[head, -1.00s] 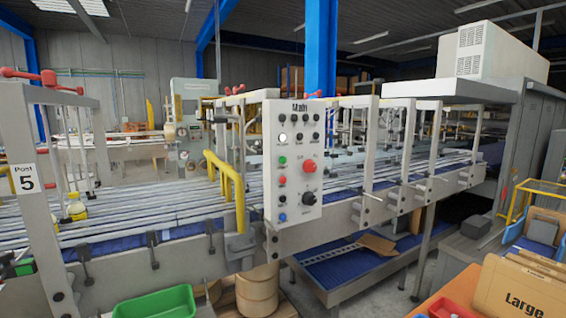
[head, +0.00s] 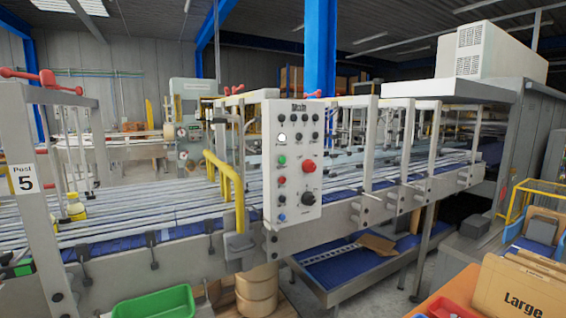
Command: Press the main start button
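The main control panel (head: 292,205) is a light grey upright box on the near side of the conveyor, in the middle of the head view. It carries a blurred label at its top and several small dark knobs below that. A white round button (head: 282,138) sits at its upper left. A green button (head: 282,160) and a red one (head: 282,181) lie below it, with a blue one (head: 282,217) near the bottom. A large red button (head: 309,166) and a black rotary knob (head: 308,199) are on the right side. Neither gripper is in view.
The conveyor (head: 150,232) runs across the view behind the panel. A yellow rail (head: 238,190) stands just left of the panel. A green bin (head: 152,304) is at the lower left, and cardboard boxes marked Large (head: 518,290) are at the lower right.

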